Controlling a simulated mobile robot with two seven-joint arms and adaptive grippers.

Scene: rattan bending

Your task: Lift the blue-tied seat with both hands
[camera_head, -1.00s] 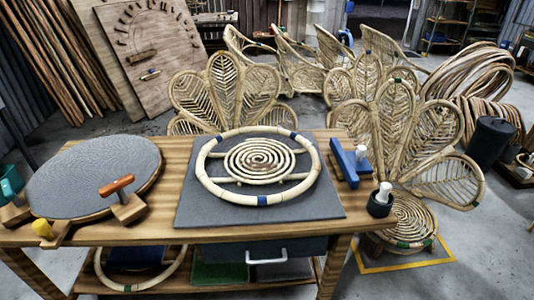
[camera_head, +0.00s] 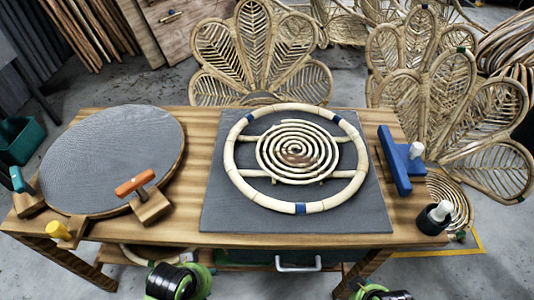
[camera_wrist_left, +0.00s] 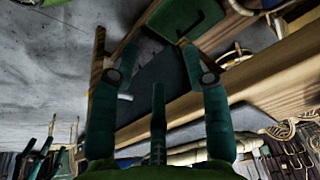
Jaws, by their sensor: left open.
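The blue-tied seat (camera_head: 298,152) is a pale rattan ring with a spiral centre, crossbars and blue bindings. It lies flat on a dark grey mat (camera_head: 225,217) on the wooden workbench. My left gripper (camera_head: 180,282) shows at the bottom edge of the head view, in front of the bench and apart from the seat. In the left wrist view its teal fingers (camera_wrist_left: 145,45) are spread with nothing between them. My right gripper (camera_head: 378,292) shows only partly at the bottom edge, also apart from the seat; its fingers cannot be made out.
A round grey board (camera_head: 112,158) with an orange-handled clamp (camera_head: 140,190) lies left on the bench. Peacock-style chair backs (camera_head: 262,55) stand behind. A drawer handle (camera_head: 298,264) juts from the bench front.

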